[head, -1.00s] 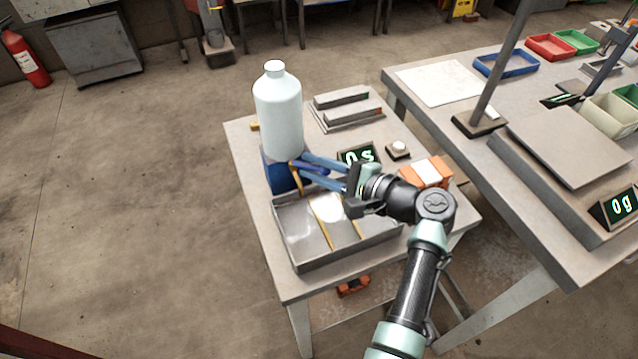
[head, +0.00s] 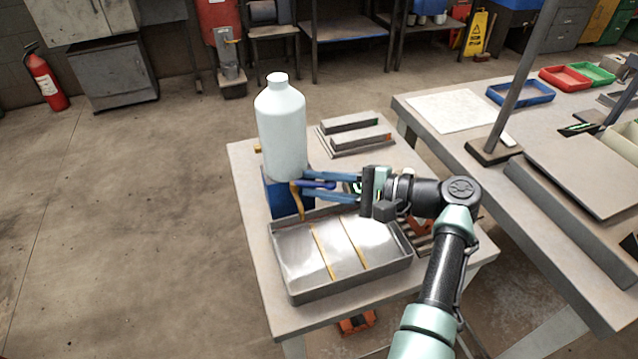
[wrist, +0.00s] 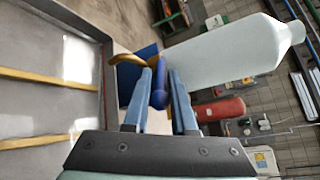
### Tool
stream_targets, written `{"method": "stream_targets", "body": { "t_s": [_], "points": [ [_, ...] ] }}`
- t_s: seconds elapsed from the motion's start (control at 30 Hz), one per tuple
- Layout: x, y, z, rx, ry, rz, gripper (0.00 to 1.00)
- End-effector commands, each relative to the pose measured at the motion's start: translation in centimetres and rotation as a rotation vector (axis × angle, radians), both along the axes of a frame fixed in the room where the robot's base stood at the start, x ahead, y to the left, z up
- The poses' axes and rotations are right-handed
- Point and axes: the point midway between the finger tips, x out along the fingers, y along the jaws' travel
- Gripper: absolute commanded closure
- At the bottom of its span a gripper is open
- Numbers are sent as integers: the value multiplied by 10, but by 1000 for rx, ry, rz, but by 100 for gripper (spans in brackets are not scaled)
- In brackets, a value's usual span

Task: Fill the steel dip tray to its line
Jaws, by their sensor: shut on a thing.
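A pale bottle (head: 283,130) stands upright on a blue stand (head: 281,195) at the table's left. A brass spout (head: 297,203) and a blue tap handle (head: 318,184) project from its lower part. My gripper (head: 306,184) reaches in from the right, shut on the blue handle, which also shows between its fingers in the wrist view (wrist: 159,88). The steel dip tray (head: 345,284) lies in front, with two yellow strips across its floor. The spout hangs at the tray's back left corner. Bright glare covers the tray floor; I cannot tell any liquid level.
Grey blocks (head: 357,137) lie at the table's back. An orange item (head: 422,227) is partly hidden behind my arm. A larger bench (head: 455,160) stands to the right with a post and trays. The floor to the left is clear.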

Motion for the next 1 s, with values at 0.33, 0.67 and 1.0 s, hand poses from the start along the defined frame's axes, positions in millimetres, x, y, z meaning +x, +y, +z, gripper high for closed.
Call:
{"method": "stream_targets", "body": {
  "t_s": [0.33, 0.67, 1.0],
  "points": [
    [1, 0, 1, 0, -2, -3, 55],
    [-4, -17, 4, -1, -2, -5, 55],
    [-26, -86, 20, 0, -3, -7, 55]
  ]
}}
